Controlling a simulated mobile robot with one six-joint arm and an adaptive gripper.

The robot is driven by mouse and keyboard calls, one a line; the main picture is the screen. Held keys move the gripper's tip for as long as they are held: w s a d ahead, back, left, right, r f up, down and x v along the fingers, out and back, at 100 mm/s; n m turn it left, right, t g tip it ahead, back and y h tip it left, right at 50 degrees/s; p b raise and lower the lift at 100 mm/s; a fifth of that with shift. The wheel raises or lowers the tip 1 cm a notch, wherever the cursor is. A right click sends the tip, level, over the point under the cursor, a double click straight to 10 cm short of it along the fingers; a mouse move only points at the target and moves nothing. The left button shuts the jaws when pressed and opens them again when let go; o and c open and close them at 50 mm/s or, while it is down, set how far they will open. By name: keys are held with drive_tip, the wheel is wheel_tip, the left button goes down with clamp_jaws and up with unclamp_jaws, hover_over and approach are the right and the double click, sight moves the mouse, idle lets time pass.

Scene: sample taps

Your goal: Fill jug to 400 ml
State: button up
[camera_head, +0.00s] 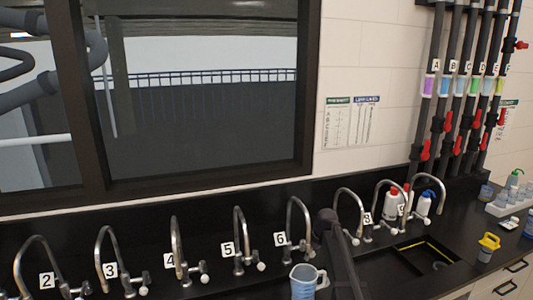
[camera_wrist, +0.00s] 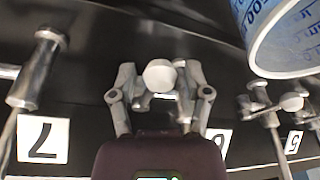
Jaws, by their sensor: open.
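The jug (camera_head: 303,283) is clear with a blue tint and stands upright in front of tap 6 (camera_head: 292,225). In the wrist view the jug (camera_wrist: 290,40) fills the upper right corner, with blue marks on its wall. Its liquid level cannot be read. My gripper (camera_wrist: 160,85) is open. Its two fingers stand either side of a round white tap knob (camera_wrist: 160,75), with gaps at both sides. This knob lies between label 7 (camera_wrist: 43,138) and label 5 (camera_wrist: 293,142); its own label is mostly hidden. My arm hides the gripper in the head view.
Numbered taps line the back of the black bench, including tap 5 (camera_head: 239,240) and tap 4 (camera_head: 176,250). A sink (camera_head: 425,252) lies at the right. Bottles (camera_head: 423,204) and a yellow-topped container (camera_head: 488,246) stand around it.

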drive_tip(key=shift+w+d, duration=0.7)
drive_tip(key=shift+d, duration=0.2)
drive_tip(key=shift+w+d, duration=0.65)
drive_tip(key=shift+d, duration=0.25)
drive_tip(key=shift+s, duration=0.1)
idle(2.4)
drive_tip(key=shift+a, duration=0.1)
idle(0.5)
drive_tip(key=shift+s+a, duration=1)
drive_tip(key=shift+a, duration=0.2)
idle(0.8)
